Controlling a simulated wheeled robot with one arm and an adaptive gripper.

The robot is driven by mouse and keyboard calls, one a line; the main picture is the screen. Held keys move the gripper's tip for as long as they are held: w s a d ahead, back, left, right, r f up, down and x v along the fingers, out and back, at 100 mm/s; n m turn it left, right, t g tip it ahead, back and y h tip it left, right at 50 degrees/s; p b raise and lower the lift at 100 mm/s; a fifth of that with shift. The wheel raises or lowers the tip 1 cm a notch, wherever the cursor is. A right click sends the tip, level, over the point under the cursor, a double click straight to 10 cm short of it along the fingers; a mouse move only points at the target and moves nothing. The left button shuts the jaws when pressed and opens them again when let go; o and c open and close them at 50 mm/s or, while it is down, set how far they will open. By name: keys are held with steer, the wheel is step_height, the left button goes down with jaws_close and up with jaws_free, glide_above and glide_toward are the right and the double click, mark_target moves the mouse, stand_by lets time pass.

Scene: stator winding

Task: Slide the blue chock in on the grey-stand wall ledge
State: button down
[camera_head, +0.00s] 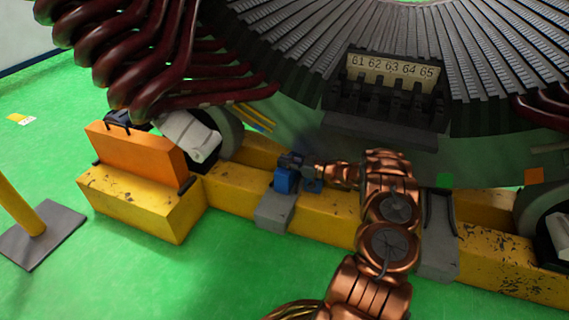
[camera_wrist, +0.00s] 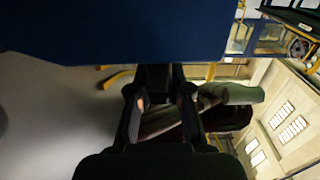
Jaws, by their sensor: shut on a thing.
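The blue chock (camera_head: 284,181) is in my gripper (camera_head: 293,160), left of my copper arm in the head view. The gripper's dark fingers are shut on it. The chock is at the top of a grey stand (camera_head: 271,211) on the yellow beam; whether it touches the stand I cannot tell. A second blue patch shows just right of it; I cannot tell if it is the same piece. In the wrist view the chock (camera_wrist: 120,35) fills the top as a large blue face, beyond the fingers (camera_wrist: 160,100). The wall ledge is not clearly visible.
A yellow beam (camera_head: 230,195) runs along the stator's foot. Another grey stand (camera_head: 440,235) is right of my arm. An orange block (camera_head: 135,152) sits on a yellow block (camera_head: 140,205) at left. The ribbed stator (camera_head: 500,50) hangs above. Green floor (camera_head: 220,270) is clear in front.

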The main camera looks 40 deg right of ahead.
steer(key=shift+w+d, duration=0.25)
steer(key=shift+d, duration=0.1)
steer(key=c, duration=1)
jaws_free()
steer(key=shift+s, duration=0.1)
steer(key=v, duration=1.2)
